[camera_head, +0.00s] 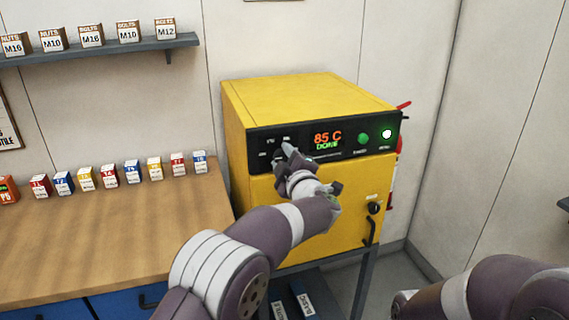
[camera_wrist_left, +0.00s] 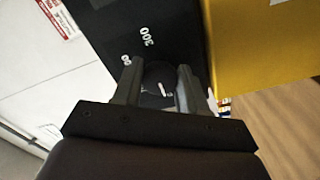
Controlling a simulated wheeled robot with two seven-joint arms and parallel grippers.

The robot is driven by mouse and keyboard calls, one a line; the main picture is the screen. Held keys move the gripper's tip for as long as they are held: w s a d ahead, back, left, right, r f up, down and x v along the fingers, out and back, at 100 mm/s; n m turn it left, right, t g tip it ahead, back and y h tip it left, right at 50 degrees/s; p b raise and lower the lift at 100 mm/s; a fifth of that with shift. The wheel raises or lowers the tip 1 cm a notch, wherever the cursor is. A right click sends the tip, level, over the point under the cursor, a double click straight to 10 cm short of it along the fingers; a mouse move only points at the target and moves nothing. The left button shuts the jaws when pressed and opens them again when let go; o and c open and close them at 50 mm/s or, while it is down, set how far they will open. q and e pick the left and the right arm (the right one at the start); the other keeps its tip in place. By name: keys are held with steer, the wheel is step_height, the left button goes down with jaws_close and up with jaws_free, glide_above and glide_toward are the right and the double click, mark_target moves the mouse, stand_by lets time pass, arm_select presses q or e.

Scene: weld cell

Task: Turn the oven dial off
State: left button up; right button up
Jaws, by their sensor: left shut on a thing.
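The yellow oven (camera_head: 292,98) stands on a dark metal stand with a black control panel (camera_head: 350,142) across its front top. Its display (camera_head: 327,139) reads 85 C and DONE. My left gripper (camera_head: 284,156) is at the left part of the panel and covers most of the dial. In the left wrist view the dark round dial (camera_wrist_left: 158,78) with a white pointer mark sits between the two fingers of my left gripper (camera_wrist_left: 157,88), which are shut on it. Printed numbers, one reading 300, show beside it. My right gripper is out of view.
A green button (camera_head: 363,138) and a lit white-green lamp (camera_head: 387,134) are on the panel's right. A wooden bench (camera_head: 110,225) with several small boxes stands left of the oven. The oven door has a black handle (camera_head: 370,230).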

arm_select(q)
steer(key=shift+f, duration=0.1)
stand_by(0.3)
steer(key=o, duration=0.8)
steer(key=shift+o, duration=1)
steer(key=shift+s, duration=0.15)
steer(key=shift+s+d, duration=0.15)
steer(key=shift+s, duration=0.2)
steer(key=b+v, duration=0.2)
steer(key=v, duration=1)
